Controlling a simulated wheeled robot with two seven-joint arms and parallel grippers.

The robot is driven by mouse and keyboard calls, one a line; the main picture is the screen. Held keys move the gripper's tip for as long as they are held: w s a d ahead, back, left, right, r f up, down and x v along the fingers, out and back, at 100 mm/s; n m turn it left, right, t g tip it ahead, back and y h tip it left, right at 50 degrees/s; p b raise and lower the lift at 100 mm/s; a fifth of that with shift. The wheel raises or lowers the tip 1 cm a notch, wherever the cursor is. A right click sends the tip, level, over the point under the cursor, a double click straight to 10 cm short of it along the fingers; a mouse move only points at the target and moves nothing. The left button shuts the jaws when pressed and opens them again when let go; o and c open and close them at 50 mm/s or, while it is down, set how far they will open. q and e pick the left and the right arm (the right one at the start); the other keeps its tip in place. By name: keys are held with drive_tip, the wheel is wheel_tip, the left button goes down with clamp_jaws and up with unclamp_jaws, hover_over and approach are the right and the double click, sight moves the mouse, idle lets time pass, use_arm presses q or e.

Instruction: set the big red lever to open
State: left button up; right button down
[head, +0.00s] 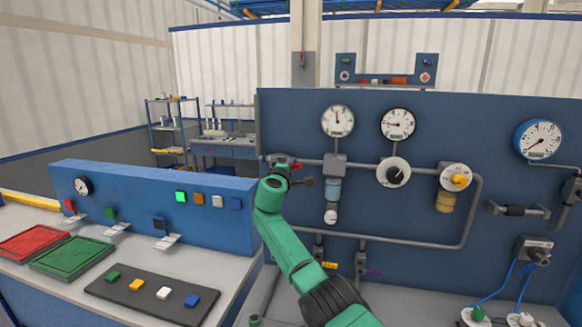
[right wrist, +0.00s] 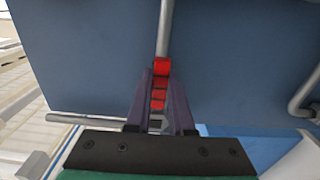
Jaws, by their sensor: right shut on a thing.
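The big red lever (right wrist: 161,67) shows in the right wrist view between the fingers of my right gripper (right wrist: 160,84), in line with a grey pipe. My right gripper is shut on the lever. In the head view a bit of the red lever (head: 296,166) shows at the left end of the pipe, beside the green wrist of my right arm, which hides most of the grip. My left gripper is not in view.
The blue panel (head: 400,260) carries several gauges, a black knob (head: 394,174), a yellow knob (head: 459,180) and pipes to the right. A bench with a red tray (head: 33,243), a green tray (head: 72,254) and coloured buttons stands to the left.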

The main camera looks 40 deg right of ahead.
drive_tip(key=c, duration=1)
unclamp_jaws()
drive_tip(key=shift+s+d+r, duration=0.1)
drive_tip(key=shift+r, duration=0.45)
drive_tip(key=shift+o, duration=1.1)
drive_tip(key=shift+f, duration=0.1)
drive_tip(key=shift+d+f, duration=0.25)
drive_tip(key=shift+f, duration=0.1)
drive_tip(key=shift+a, duration=0.2)
drive_tip(key=b+v, duration=0.5)
drive_tip(key=v, duration=0.9)
drive_tip(key=shift+b, duration=0.3)
